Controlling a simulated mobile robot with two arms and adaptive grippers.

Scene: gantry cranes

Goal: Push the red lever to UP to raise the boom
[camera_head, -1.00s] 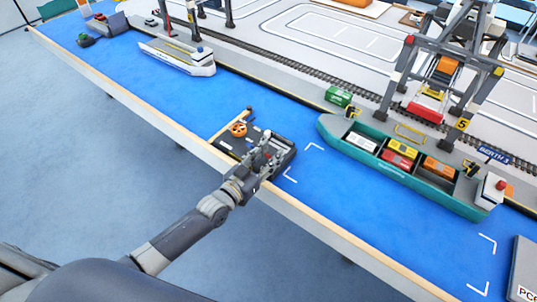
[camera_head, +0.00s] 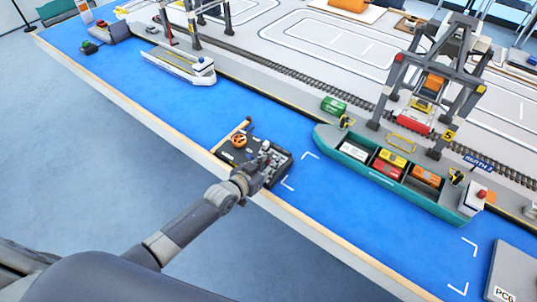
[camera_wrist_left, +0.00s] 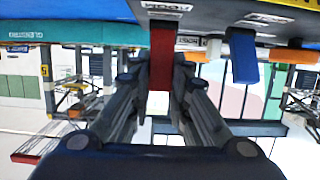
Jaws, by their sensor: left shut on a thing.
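The red lever (camera_wrist_left: 161,55) hangs into the left wrist view from the top edge, between the two fingers of my left gripper (camera_wrist_left: 160,85). The fingers are shut on it. In the head view my left gripper (camera_head: 264,160) reaches over the black control box (camera_head: 228,158) at the table's front edge and hides the red lever there. A blue lever (camera_wrist_left: 243,57) stands beside the red one, apart from my fingers. The labels by the levers are too small to read. The gantry crane (camera_head: 398,78) stands at the right. My right gripper is not in view.
An orange handwheel (camera_head: 239,140) sits on the box, left of my gripper. A teal container ship (camera_head: 345,148) lies behind to the right. A white boat (camera_head: 182,68) is farther left. The blue water surface (camera_head: 285,120) between them is clear.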

